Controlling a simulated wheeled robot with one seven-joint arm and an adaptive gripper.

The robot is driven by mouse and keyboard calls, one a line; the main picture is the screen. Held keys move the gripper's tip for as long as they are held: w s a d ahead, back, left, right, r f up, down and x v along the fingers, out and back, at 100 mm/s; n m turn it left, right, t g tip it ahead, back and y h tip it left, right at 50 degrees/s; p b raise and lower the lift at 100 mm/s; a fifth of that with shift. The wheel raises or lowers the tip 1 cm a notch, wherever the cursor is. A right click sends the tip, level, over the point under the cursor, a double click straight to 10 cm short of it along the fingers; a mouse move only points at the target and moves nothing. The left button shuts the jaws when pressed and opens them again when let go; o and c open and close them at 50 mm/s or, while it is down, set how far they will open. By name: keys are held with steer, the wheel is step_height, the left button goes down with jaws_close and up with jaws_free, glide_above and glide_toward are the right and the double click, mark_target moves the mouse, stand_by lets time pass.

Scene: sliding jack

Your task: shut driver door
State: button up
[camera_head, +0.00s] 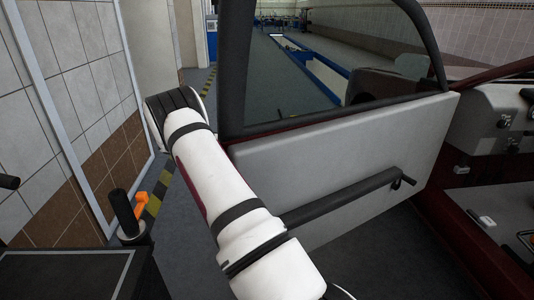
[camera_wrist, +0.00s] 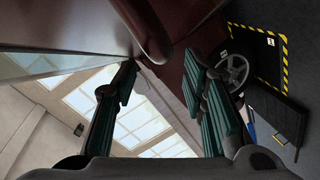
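The driver door (camera_head: 340,165) stands open in the head view, with its grey inner panel, black window frame and dark armrest facing me. My white arm crosses in front of the door's left part. My gripper is not visible in the head view. In the wrist view my gripper (camera_wrist: 160,72) is open, its two teal-padded fingers apart. Dark red car bodywork (camera_wrist: 165,95) shows beyond and between the fingers; whether it is the door is unclear, and I cannot tell whether a finger touches it. Nothing is visibly held.
The car's dashboard (camera_head: 495,115) and sill lie to the right of the door. A tiled wall (camera_head: 75,105) stands close on the left. Between wall and door is a strip of grey floor with a yellow-black line (camera_head: 155,200). A wheel (camera_wrist: 232,70) shows in the wrist view.

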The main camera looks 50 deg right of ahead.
steer(key=x, duration=0.7)
steer(key=shift+s+d, duration=0.2)
steer(key=shift+d, duration=0.05)
jaws_close()
